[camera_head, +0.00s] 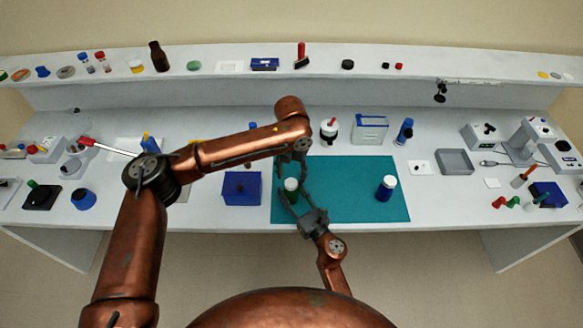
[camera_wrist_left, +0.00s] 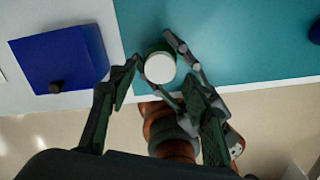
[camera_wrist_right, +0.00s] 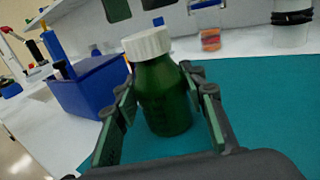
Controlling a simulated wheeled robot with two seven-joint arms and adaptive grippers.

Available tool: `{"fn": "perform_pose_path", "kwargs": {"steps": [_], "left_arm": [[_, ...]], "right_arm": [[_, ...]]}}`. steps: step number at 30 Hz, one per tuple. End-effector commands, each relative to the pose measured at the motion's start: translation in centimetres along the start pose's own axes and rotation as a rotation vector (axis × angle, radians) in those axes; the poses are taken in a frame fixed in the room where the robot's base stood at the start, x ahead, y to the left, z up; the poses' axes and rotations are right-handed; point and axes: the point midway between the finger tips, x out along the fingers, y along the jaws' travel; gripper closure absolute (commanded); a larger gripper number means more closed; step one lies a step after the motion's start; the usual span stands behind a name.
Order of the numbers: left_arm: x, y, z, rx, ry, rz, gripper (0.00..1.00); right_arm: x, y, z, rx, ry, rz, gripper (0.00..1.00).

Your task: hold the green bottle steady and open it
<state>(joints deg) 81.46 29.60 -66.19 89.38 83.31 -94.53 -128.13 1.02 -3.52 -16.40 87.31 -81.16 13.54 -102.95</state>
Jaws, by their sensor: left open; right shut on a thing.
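The green bottle (camera_wrist_right: 165,98) stands upright on the teal mat (camera_head: 350,210), with its white ribbed cap (camera_wrist_right: 147,44) on. The cap also shows from above in the left wrist view (camera_wrist_left: 160,68) and in the head view (camera_head: 291,184). My right gripper (camera_wrist_right: 165,95) is shut on the green bottle's body, a finger on either side. My left gripper (camera_wrist_left: 157,78) is open above the cap, pointing down and apart from it. Its fingertips show at the top edge of the right wrist view (camera_wrist_right: 137,6).
A blue box (camera_head: 241,188) stands left of the mat. A blue bottle with a white cap (camera_head: 386,188) stands on the mat's right part. A black-and-white bottle (camera_head: 329,131) is behind the mat. The mat between the green and blue bottles is clear.

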Motion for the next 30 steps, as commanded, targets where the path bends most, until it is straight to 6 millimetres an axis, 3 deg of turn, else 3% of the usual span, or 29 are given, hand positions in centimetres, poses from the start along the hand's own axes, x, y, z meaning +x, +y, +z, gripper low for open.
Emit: {"fn": "perform_pose_path", "kwargs": {"steps": [7, 18, 30], "left_arm": [[2.8, 0.0, 0.0, -0.002, 0.000, 0.000, 0.55], [3.4, 0.0, 0.1, -0.002, -0.002, 0.000, 0.55], [3.4, 0.0, 0.1, -0.002, -0.002, 0.000, 0.82]], "right_arm": [[0.0, 0.0, 0.1, 0.000, -0.001, 0.000, 1.00], [0.0, 0.0, 0.1, 0.000, -0.001, 0.000, 1.00], [0.0, 0.0, 0.1, 0.000, -0.001, 0.000, 1.00]]}}
